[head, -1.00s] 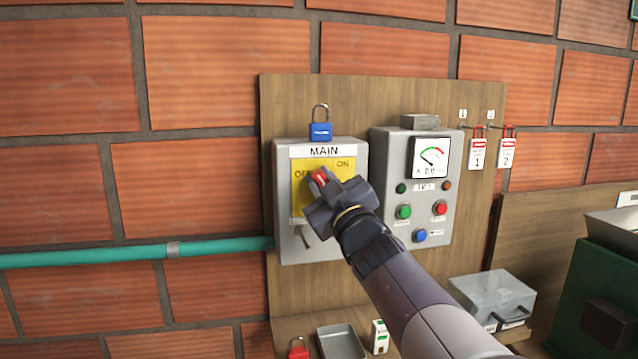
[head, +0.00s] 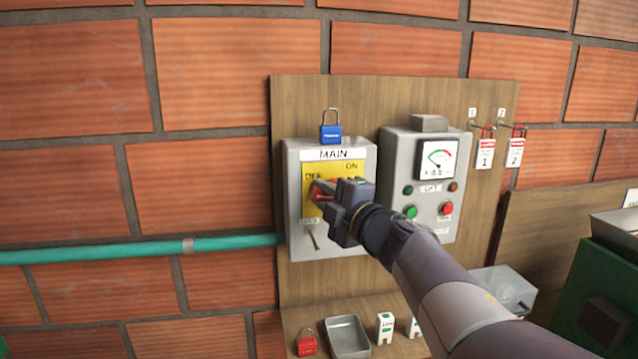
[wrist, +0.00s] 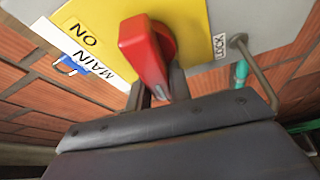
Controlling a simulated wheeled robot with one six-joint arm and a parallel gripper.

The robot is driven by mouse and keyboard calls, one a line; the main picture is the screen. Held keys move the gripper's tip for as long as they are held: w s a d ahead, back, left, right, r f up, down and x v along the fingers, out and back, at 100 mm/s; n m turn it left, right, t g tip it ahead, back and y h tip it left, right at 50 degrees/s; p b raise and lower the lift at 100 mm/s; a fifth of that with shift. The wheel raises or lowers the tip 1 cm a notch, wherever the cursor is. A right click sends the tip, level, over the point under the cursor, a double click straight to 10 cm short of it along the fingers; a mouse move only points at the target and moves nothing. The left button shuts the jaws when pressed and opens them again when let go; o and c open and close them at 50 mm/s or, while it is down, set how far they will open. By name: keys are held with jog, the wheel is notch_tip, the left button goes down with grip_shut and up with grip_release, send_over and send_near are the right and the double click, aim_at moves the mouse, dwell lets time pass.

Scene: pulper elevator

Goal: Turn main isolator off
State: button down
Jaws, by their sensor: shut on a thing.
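The main isolator (head: 294,165) is a grey box with a yellow plate marked OFF at left and ON at right, under a MAIN label. Its red handle (head: 319,186) is partly hidden behind my gripper (head: 329,193) in the head view. In the wrist view the red handle (wrist: 148,52) stands out from the yellow plate (wrist: 100,25), and its near end sits between my fingers. My gripper is shut on the handle. The handle's exact angle against the labels is hard to tell.
A blue padlock (head: 330,132) sits on top of the isolator box. A control box (head: 396,160) with a dial and buttons stands to the right, partly behind my arm. A shelf below holds a red padlock (head: 306,343) and a tray (head: 347,338).

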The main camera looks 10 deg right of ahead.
jog(key=shift+f+n+g+p, duration=0.1)
jog(key=shift+n+g+p, duration=0.3)
jog(key=shift+n, duration=0.4)
jog(key=c, duration=1.3)
grip_release()
jog(key=shift+a, duration=0.1)
jog(key=v, duration=1)
jog(key=shift+s+b, duration=0.35)
jog(key=shift+s, duration=0.05)
